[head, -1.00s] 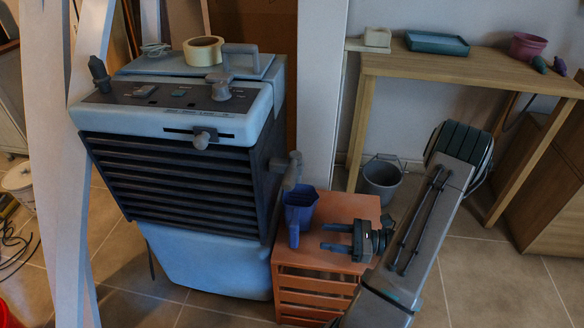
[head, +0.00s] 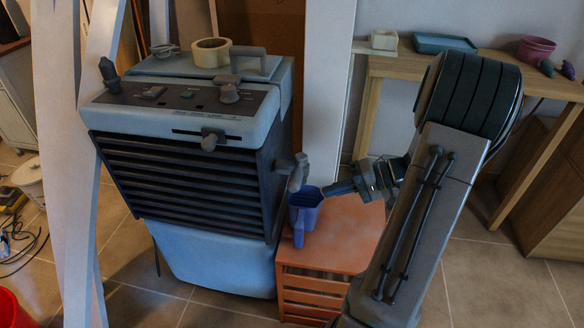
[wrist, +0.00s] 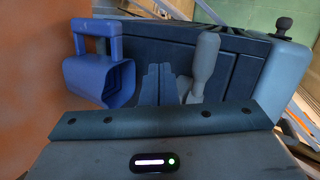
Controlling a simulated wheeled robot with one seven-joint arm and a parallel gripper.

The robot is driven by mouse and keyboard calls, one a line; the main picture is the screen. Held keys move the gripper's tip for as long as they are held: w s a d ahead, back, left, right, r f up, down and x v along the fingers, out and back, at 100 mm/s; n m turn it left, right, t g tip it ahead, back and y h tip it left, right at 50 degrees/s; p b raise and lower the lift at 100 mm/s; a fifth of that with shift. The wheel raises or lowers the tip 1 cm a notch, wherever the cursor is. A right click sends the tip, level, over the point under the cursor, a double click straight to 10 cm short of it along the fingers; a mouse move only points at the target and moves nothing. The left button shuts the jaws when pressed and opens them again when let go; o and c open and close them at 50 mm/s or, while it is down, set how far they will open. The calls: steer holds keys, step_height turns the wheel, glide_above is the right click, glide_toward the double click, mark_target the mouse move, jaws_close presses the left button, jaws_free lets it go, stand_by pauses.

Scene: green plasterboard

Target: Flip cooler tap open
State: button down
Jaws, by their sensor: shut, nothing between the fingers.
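The blue-grey cooler (head: 190,160) stands upright with a dark slatted front. Its grey tap (head: 297,172) sticks out from the right side, with the handle hanging above the jug; the tap also shows in the wrist view (wrist: 206,62). A blue jug (head: 304,212) stands under the tap on the orange crate; it shows at left in the wrist view (wrist: 98,80). My gripper (head: 328,189) is shut and empty, just right of the tap and near the jug's rim. In the wrist view its fingertips (wrist: 158,78) lie between jug and tap handle. I cannot tell whether they touch the handle.
The orange slatted crate (head: 345,235) stands right of the cooler. A white post (head: 328,80) rises behind it. A wooden table (head: 500,72) with a teal tray (head: 444,43) and pink pot (head: 536,48) stands at the back right. The crate's top right of the jug is clear.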

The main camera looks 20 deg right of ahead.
mark_target(292, 176)
steer(key=a+r+n+h+p, duration=0.1)
steer(key=a+r+n+h, duration=0.2)
steer(key=r+n, duration=0.9)
steer(key=n+h, duration=0.1)
steer(key=n, duration=0.2)
steer(key=shift+w+a+r, duration=0.15)
steer(key=shift+w+r, duration=0.15)
steer(key=shift+r, duration=0.1)
steer(key=b+x, duration=0.1)
steer(key=x, duration=0.9)
steer(key=shift+s+f+b, duration=0.1)
steer(key=shift+f+b, duration=0.05)
steer(key=shift+b, duration=0.25)
